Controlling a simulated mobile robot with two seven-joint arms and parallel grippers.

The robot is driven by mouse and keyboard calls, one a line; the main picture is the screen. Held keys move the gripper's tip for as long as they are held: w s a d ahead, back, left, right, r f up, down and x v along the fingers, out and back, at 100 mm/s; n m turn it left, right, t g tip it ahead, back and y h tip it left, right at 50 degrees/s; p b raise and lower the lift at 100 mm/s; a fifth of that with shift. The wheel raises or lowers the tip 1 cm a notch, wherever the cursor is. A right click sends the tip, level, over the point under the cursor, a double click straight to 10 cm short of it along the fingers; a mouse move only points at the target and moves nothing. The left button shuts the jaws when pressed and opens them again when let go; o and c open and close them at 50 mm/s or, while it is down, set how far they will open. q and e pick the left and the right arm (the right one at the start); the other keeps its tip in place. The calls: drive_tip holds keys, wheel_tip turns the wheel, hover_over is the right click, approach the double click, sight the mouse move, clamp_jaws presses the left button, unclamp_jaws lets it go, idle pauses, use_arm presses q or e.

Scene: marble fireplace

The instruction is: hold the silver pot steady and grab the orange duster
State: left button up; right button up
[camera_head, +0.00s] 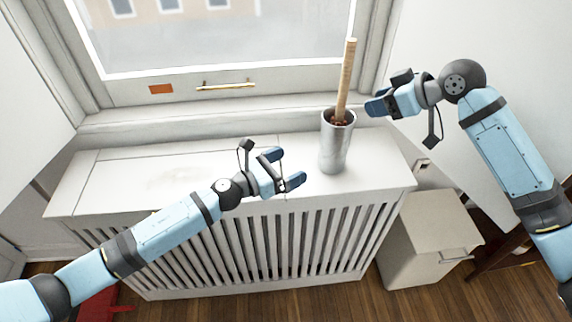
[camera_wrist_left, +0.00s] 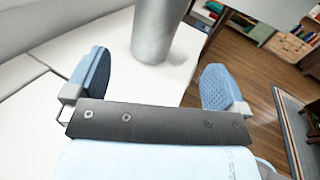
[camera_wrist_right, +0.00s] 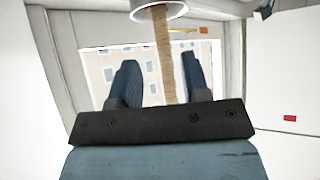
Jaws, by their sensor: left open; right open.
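The silver pot (camera_head: 335,150) stands upright on the white radiator cover. The duster's wooden handle (camera_head: 347,75) sticks up out of it, and its brownish-orange head (camera_head: 340,118) is mostly hidden inside. My left gripper (camera_head: 284,168) is open and empty, left of the pot. In the left wrist view the pot (camera_wrist_left: 156,35) is ahead, between the spread fingers. My right gripper (camera_head: 383,97) is open and empty, right of the handle. In the right wrist view the handle (camera_wrist_right: 164,55) and pot rim (camera_wrist_right: 158,10) appear beyond the fingers, in line with the gap between them.
The radiator cover (camera_head: 140,175) has clear room on its left side. A window with a sill (camera_head: 240,115) is behind it. A beige cabinet (camera_head: 425,240) stands at the lower right on the wooden floor. A red object (camera_head: 100,305) is at the lower left.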

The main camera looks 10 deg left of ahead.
sight(323, 149)
use_arm(q)
drive_tip(key=shift+w+f+m, duration=0.1)
drive_tip(key=shift+w+m, duration=0.1)
drive_tip(key=shift+m, duration=0.4)
drive_tip(key=shift+w+d, duration=0.15)
drive_tip(key=shift+w, duration=0.05)
drive_tip(key=x, duration=1.3)
drive_tip(key=shift+d+f, duration=0.15)
drive_tip(key=shift+d, duration=0.05)
